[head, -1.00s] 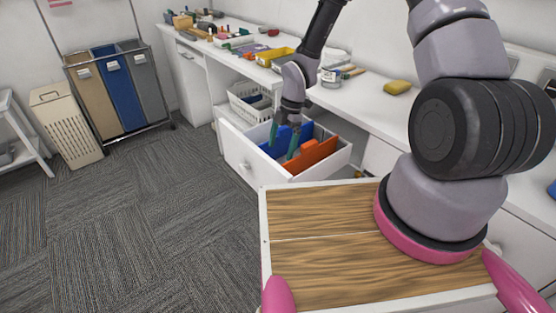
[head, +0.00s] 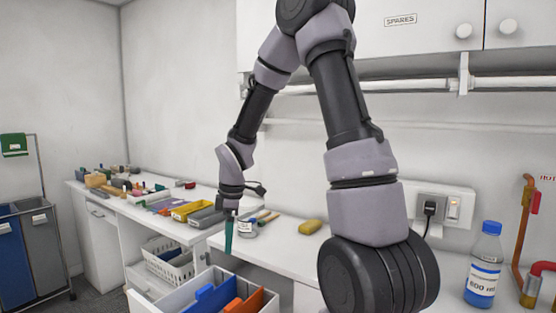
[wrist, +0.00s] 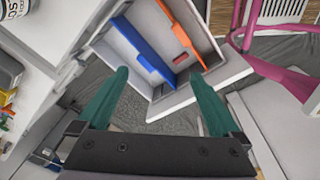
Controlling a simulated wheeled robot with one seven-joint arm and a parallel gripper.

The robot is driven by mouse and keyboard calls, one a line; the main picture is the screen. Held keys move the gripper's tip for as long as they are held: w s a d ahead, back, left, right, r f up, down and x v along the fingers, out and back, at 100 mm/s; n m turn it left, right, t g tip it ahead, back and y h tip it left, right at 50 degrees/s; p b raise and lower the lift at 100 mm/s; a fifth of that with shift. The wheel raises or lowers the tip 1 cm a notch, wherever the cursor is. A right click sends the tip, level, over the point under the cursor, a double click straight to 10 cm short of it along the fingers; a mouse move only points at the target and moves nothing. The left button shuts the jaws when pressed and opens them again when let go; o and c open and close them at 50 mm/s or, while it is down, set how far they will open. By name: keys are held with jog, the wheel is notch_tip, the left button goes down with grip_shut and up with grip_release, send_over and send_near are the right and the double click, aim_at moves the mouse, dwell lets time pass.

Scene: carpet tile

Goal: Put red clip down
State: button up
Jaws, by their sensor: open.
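My gripper (head: 229,236) is raised above the front edge of the counter, beside the open drawer. In the wrist view its two green fingers (wrist: 159,75) are spread wide with nothing between them. The open white drawer (head: 145,302) holds a blue divider (head: 212,298) and an orange divider (head: 245,303). The wrist view looks down past the fingers into this drawer, with the blue divider (wrist: 142,48) and orange divider (wrist: 186,42). A small reddish piece (wrist: 181,59) lies between the dividers; I cannot tell whether it is the red clip.
The counter carries a yellow sponge (head: 310,227), a jar (head: 247,228), a yellow bin (head: 192,210) and a grey bin (head: 207,217). A blue-capped bottle (head: 484,265) stands at the right. A white basket (head: 168,262) sits under the counter.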

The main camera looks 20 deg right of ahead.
jog(key=s+d+r+m+t, duration=0.3)
jog(key=s+r+m, duration=0.6)
jog(key=r, duration=0.3)
jog(key=s+d+r+m+t+y, duration=0.1)
jog(key=s+d+r+m+t, duration=0.2)
jog(key=s+r+m, duration=0.6)
notch_tip(320, 180, up, 4)
jog(key=shift+d+f+m, duration=0.1)
jog(key=shift+d+m, duration=0.8)
jog(key=shift+d, duration=0.05)
jog(key=shift+w+d, duration=0.1)
